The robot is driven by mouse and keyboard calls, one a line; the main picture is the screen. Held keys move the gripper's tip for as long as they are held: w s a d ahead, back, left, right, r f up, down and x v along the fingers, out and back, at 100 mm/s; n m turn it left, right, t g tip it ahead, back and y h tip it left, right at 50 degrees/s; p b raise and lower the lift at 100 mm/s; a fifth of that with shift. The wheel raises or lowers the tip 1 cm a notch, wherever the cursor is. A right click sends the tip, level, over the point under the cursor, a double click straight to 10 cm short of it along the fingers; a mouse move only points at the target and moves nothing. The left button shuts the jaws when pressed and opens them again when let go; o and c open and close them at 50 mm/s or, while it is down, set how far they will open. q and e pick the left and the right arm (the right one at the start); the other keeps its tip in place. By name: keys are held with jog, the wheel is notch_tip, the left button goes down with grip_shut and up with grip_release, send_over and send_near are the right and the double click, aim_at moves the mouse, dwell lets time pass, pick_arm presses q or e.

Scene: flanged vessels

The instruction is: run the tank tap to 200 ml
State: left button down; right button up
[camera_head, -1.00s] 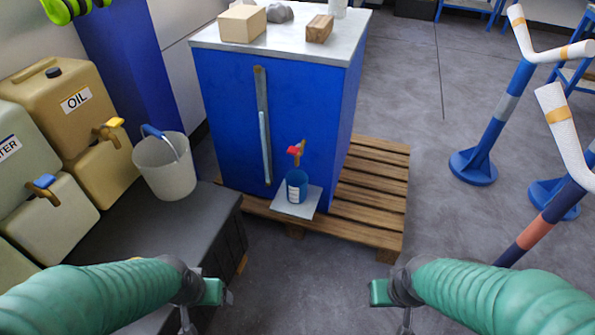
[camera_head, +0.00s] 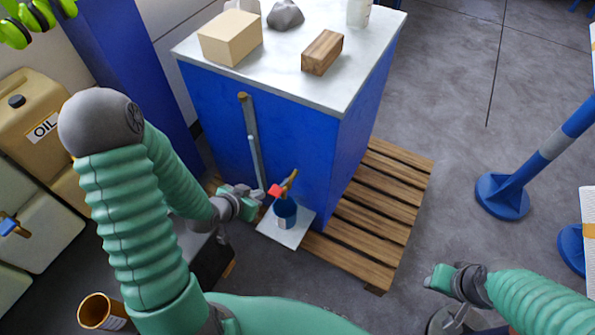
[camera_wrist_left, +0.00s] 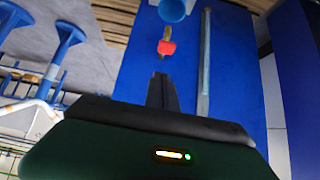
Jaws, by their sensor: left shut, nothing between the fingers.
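The blue tank (camera_head: 220,120) has a tall sight tube (camera_head: 254,150) on its front. Its brass tap (camera_head: 289,183) has a red handle (camera_head: 275,190), and a blue cup (camera_head: 285,212) with a white label stands below it on a light plate (camera_head: 268,233). My left gripper (camera_head: 255,197) is just left of the red handle. In the left wrist view my left gripper (camera_wrist_left: 160,80) is shut and empty, with its tips pointing at the red handle (camera_wrist_left: 166,47); a small gap shows. The cup's liquid level cannot be read. My right gripper (camera_head: 432,278) hangs away from the tank; its jaw state is unclear.
The tank stands on a wooden pallet (camera_head: 385,200). A beige block (camera_head: 230,38), a grey lump (camera_head: 286,14) and a wooden block (camera_head: 322,52) lie on its top. An oil can (camera_head: 30,110) and an orange-rimmed cup (camera_head: 98,311) are at left. Blue posts (camera_head: 503,195) stand at right.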

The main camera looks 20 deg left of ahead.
pick_arm(q)
jog(key=b, duration=0.7)
send_over(277, 194)
jog(key=s, duration=0.3)
notch_tip(277, 194, down, 7)
jog(key=f, duration=0.1)
jog(key=f+b, duration=0.1)
jog(key=f, duration=0.1)
jog(key=shift+w+a, duration=0.2)
jog(key=shift+f, duration=0.5)
